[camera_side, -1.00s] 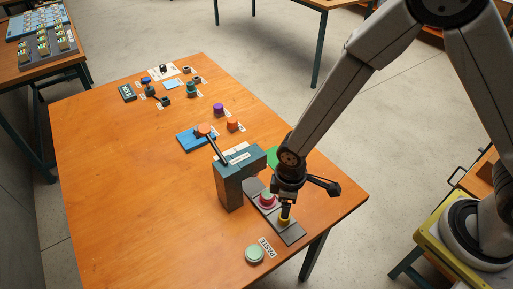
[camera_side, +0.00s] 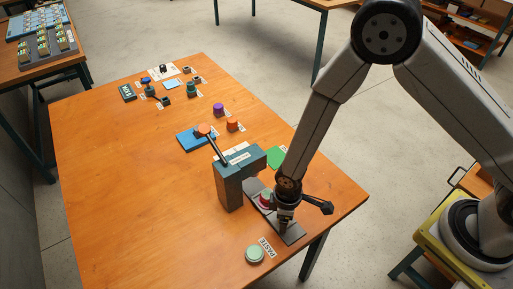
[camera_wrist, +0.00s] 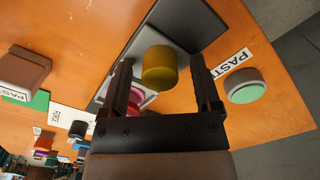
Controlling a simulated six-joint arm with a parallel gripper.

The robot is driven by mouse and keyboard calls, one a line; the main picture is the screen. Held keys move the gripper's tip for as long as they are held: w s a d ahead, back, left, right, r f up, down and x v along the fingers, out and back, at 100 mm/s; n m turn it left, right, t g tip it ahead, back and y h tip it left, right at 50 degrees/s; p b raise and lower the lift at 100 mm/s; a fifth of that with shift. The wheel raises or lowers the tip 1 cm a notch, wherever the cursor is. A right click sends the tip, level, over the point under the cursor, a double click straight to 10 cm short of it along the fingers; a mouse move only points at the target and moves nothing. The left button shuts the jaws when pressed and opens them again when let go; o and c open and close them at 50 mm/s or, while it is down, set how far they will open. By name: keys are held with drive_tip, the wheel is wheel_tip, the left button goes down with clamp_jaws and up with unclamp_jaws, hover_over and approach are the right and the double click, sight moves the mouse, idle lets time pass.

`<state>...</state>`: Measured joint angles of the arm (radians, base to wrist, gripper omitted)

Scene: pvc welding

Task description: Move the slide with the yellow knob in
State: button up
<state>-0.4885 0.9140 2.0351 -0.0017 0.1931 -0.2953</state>
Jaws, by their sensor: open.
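The yellow knob (camera_wrist: 160,68) stands on the slide, a grey plate (camera_wrist: 200,22), in the wrist view. My gripper (camera_wrist: 160,60) is open, with one finger on each side of the knob and a gap at both sides. In the side view my gripper (camera_side: 284,215) is down over the outer part of the slide (camera_side: 292,234) and hides the knob. A pink-red round part (camera_side: 265,199) sits on the slide nearer the press; it shows partly behind the left finger in the wrist view (camera_wrist: 138,92).
The blue-grey press (camera_side: 230,185) with an orange-knobbed lever (camera_side: 205,130) stands at the slide's inner end. A pale green button (camera_side: 255,254) is in front, by a PASTE label (camera_side: 267,247). The table's left side is clear.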

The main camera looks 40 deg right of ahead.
drive_tip(key=shift+c, duration=0.2)
clamp_jaws()
idle(1.3)
